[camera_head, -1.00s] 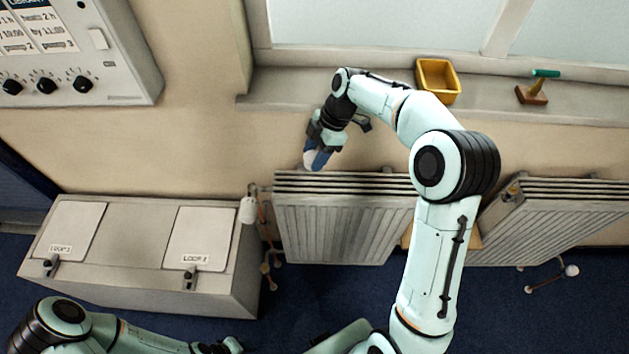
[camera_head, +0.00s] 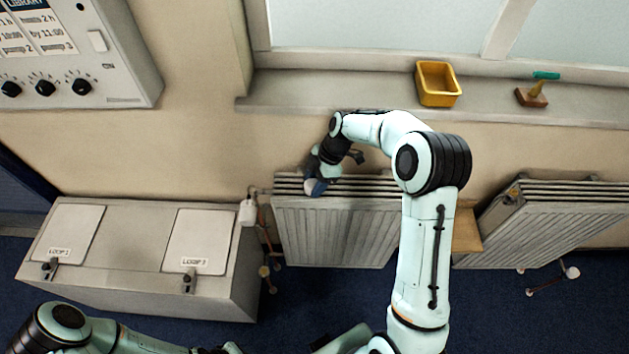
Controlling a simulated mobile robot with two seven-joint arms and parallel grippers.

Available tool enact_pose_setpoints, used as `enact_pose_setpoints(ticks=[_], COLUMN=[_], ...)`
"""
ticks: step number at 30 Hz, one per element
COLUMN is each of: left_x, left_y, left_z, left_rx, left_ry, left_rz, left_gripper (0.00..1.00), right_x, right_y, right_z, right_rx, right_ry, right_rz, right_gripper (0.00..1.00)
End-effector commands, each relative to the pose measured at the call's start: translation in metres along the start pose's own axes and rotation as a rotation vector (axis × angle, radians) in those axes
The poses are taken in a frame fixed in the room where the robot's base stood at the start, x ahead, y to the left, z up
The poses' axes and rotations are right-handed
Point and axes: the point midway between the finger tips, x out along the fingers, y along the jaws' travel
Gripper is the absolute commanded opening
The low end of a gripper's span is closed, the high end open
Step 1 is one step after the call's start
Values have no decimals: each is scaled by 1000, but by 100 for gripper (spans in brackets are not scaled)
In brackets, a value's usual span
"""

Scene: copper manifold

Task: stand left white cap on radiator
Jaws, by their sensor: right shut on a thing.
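The gripper hides part of the cap. A white valve head (camera_head: 247,212) sits upright at the left end of the radiator, on a copper pipe. My left arm lies low at the left, and its gripper is out of view.
A yellow bin (camera_head: 437,84) and a green-handled tool (camera_head: 538,90) are on the window sill. A second radiator (camera_head: 560,222) stands at the right. A grey cabinet (camera_head: 140,285) with two lids stands at the left.

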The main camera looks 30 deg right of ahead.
Motion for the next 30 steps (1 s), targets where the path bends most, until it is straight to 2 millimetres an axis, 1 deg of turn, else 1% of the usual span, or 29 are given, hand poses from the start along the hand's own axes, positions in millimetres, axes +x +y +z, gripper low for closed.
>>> enact_pose_setpoints(ticks=[4,5,6,7,16,18,20,23,30], left_x=[4,4,3,3,2,-2,0,0,-3], left_y=[-2,-2,-2,-2,-1,1,0,0,2], left_z=[2,2,2,2,1,-1,0,0,-2], left_rx=[-1,-1,-1,-1,-1,1,0,0,1], left_ry=[-3,-3,-3,-3,-2,2,1,0,2], left_rz=[-1,-1,-1,-1,-1,1,0,0,1], left_gripper=[43,43,43,43,43,43,43,43,43], right_x=[4,4,3,3,2,-3,-8,-25,-78], right_y=[0,0,0,0,0,1,1,1,1], right_z=[2,2,1,1,1,-1,0,0,0], right_rx=[0,0,0,0,0,0,0,0,1], right_ry=[0,0,0,0,0,0,0,-1,-2], right_rz=[-1,-1,-1,-1,0,1,3,5,6], right_gripper=[20,52,65,74,74,74,74,74,74])
